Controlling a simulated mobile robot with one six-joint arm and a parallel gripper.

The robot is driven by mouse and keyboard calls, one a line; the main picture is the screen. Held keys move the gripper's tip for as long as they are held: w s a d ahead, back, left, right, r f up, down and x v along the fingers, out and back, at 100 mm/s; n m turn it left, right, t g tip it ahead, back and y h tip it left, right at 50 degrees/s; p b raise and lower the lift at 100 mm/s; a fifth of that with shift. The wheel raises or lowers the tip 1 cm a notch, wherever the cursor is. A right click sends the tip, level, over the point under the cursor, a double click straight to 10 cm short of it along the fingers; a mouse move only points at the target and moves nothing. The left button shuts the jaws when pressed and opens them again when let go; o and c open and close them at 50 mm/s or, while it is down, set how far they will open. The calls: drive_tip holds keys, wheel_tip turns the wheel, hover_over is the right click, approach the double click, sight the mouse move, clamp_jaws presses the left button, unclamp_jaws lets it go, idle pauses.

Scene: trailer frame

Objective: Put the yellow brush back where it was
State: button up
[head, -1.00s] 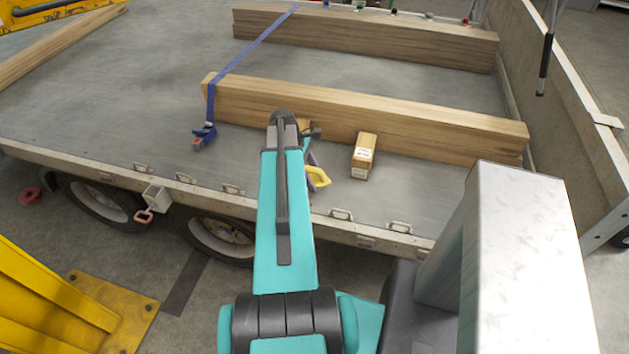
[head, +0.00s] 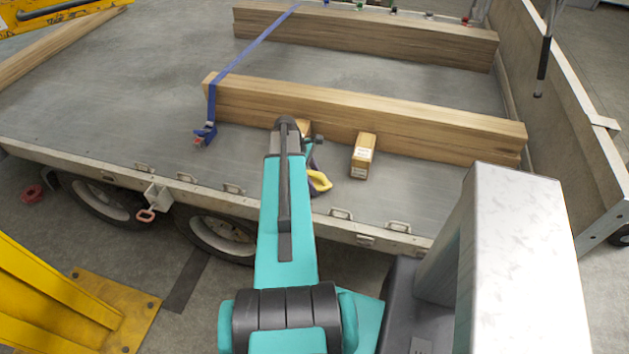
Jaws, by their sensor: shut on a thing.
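A yellow loop-shaped piece, which I take to be the yellow brush (head: 320,182), shows just right of my teal forearm, over the near edge of the trailer deck. My gripper (head: 314,165) is mostly hidden behind the forearm; only a small dark part shows beside the yellow piece. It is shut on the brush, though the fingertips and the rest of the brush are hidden. I cannot tell whether the brush touches the deck (head: 400,185).
A small labelled wooden block (head: 363,157) stands right of the brush, against a long timber beam (head: 420,125). A blue strap (head: 250,50) with a buckle crosses the beam's left end. A second beam (head: 370,37) lies farther back.

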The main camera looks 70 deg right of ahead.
drive_tip(key=shift+f, duration=0.2)
drive_tip(key=shift+f, duration=0.15)
drive_tip(key=o, duration=1)
drive_tip(key=shift+r, duration=0.2)
drive_tip(key=shift+b+v, duration=1.75)
drive_tip(key=shift+v, duration=4.2)
